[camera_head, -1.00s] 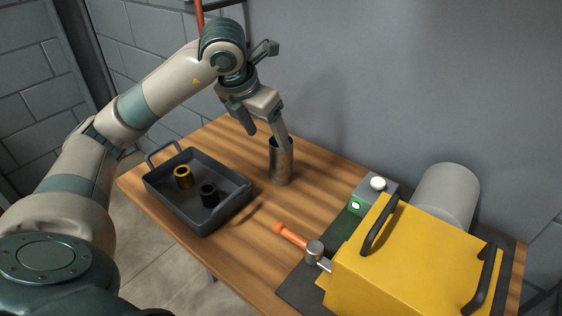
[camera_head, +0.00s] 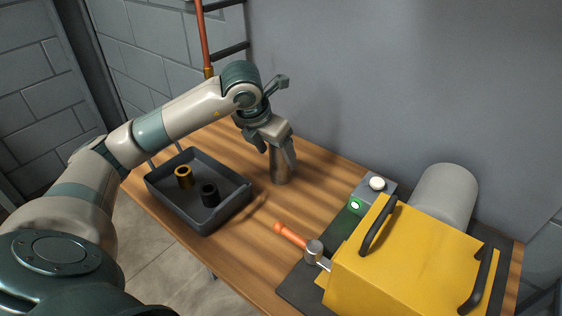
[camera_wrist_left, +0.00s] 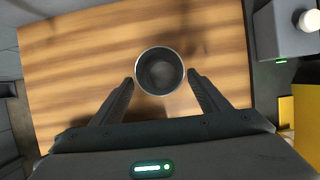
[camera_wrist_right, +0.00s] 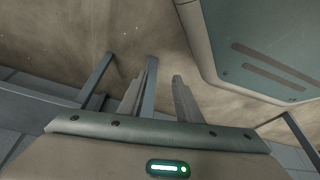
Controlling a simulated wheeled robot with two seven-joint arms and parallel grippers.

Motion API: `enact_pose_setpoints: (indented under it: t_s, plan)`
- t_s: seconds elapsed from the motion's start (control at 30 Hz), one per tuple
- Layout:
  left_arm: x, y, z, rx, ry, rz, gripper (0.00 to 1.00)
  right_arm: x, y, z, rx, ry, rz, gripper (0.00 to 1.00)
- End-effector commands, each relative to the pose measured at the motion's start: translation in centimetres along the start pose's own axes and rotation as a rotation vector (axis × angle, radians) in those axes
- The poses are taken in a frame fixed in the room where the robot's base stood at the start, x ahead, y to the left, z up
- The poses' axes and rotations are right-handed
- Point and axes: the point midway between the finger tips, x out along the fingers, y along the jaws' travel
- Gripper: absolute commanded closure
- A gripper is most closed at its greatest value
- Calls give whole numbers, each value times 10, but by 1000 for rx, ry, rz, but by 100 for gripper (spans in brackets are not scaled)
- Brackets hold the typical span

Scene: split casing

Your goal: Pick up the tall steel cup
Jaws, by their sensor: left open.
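The tall steel cup (camera_head: 280,174) stands upright on the wooden table, right of the dark tray. In the left wrist view, I look down into its round open mouth (camera_wrist_left: 160,71). My left gripper (camera_head: 276,158) is open and points down at the cup, hiding its upper part in the head view. In the left wrist view, the left gripper's fingertips (camera_wrist_left: 160,79) are on either side of the cup's near rim, with small gaps. My right gripper (camera_wrist_right: 160,78) shows only in its wrist view, with its fingers apart and nothing between them, over the floor.
The dark tray (camera_head: 222,222) holds an orange-gold ring (camera_head: 184,177) and a black ring (camera_head: 210,195). To the right are an orange-handled hammer (camera_head: 292,236), a grey box with a green light (camera_head: 366,196) and a yellow casing (camera_head: 410,262). A grey wall rises behind the table (camera_head: 245,262).

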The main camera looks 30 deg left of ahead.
Motion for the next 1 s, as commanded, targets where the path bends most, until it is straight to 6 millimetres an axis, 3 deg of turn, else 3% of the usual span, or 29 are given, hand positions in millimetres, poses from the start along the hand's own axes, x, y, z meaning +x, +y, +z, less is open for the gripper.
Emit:
enact_pose_setpoints:
  t_s: [0.4,0.93,1.0]
  plan:
    - [44,-3,1,1,2,-1,31,-2,-4,-14,-10,82,-4,69]
    - [48,-3,1,1,1,0,31,-2,-6,-15,-9,88,-5,69]
    - [48,-3,1,1,1,0,45,-2,-6,-15,-9,88,-6,69]
